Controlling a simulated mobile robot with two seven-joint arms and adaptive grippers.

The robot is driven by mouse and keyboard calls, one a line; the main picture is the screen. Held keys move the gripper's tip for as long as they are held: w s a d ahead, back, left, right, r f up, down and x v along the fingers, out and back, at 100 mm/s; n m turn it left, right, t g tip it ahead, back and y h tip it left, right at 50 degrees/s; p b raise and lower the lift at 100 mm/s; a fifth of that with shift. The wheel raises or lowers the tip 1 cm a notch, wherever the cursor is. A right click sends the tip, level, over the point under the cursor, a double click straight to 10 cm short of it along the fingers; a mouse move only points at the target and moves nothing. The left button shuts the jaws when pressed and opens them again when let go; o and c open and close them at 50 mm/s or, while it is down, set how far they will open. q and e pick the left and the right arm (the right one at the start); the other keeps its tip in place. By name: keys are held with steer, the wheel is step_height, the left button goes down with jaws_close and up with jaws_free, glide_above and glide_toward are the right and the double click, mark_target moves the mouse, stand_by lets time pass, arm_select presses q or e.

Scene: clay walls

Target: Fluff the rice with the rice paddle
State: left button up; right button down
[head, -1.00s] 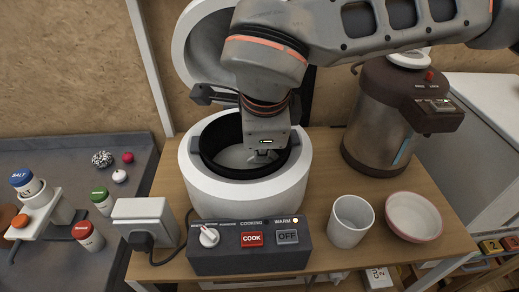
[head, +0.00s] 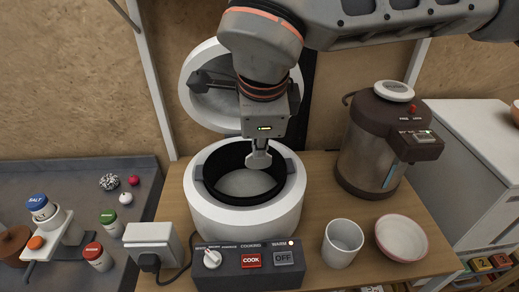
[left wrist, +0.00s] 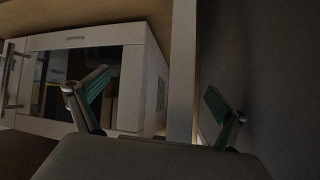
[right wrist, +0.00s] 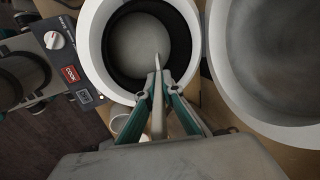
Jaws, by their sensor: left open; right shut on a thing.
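The white rice cooker (head: 240,213) stands on the wooden table with its lid (head: 213,98) tipped up. Pale rice (head: 238,185) lies in its dark inner pot and also shows in the right wrist view (right wrist: 137,45). My right gripper (head: 260,142) is shut on the rice paddle (head: 258,158), which points down over the back part of the pot. In the right wrist view the pale paddle (right wrist: 158,112) sits between the fingers. Whether its tip touches the rice is hard to tell. My left gripper (left wrist: 155,97) is open and empty, away from the cooker.
A control box (head: 246,266) with COOK and OFF buttons stands in front of the cooker. A white cup (head: 342,243), a bowl (head: 402,238) and a brown hot-water pot (head: 372,150) are to the right. A white microwave-like box (left wrist: 152,88) is near my left gripper.

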step_height(320, 180, up, 5)
steer(key=p, duration=0.2)
steer(key=shift+p, duration=0.3)
steer(key=shift+r+p, duration=0.8)
steer(key=shift+r, duration=0.65)
arm_select(q)
steer(key=r, duration=0.5)
steer(key=shift+w+r, duration=0.2)
steer(key=shift+w, duration=0.1)
steer(key=shift+f, duration=0.15)
steer(key=shift+r, duration=0.2)
arm_select(e)
steer(key=shift+s, duration=0.1)
